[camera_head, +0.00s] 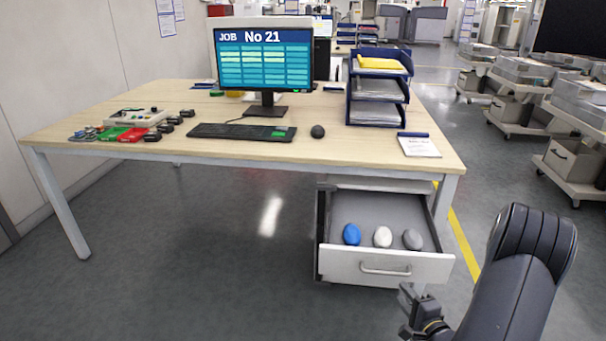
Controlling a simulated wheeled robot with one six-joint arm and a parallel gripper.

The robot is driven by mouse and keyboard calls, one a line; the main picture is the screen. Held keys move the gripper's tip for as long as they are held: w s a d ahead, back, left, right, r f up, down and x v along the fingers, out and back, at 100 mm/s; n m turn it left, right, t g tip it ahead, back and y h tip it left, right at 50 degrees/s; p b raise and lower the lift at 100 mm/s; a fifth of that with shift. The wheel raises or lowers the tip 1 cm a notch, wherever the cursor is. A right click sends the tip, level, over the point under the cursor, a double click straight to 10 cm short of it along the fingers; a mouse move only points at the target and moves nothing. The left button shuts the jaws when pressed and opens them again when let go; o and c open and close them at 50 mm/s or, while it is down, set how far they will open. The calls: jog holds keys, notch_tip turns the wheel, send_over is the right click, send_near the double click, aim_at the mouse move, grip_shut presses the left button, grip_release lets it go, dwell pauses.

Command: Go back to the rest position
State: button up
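My arm (515,275) rises at the bottom right of the head view, in front of and to the right of the desk. The open drawer (340,262) holds a blue egg-shaped object (351,234), a white one (382,237) and a grey one (412,239), in a row.
The desk (330,150) carries a monitor (265,60), keyboard (240,132), mouse (317,131), paper trays (378,90) and a notepad (418,146). The drawer juts out close to my arm. Trolleys (520,90) stand at the right. The floor left of the drawer is clear.

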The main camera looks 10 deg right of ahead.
aim_at(388, 274)
jog(key=x, duration=0.4)
jog(key=b+x, duration=0.1)
jog(key=x, duration=0.4)
jog(key=shift+d, duration=0.2)
jog(key=shift+r, duration=0.1)
jog(key=shift+a, duration=0.15)
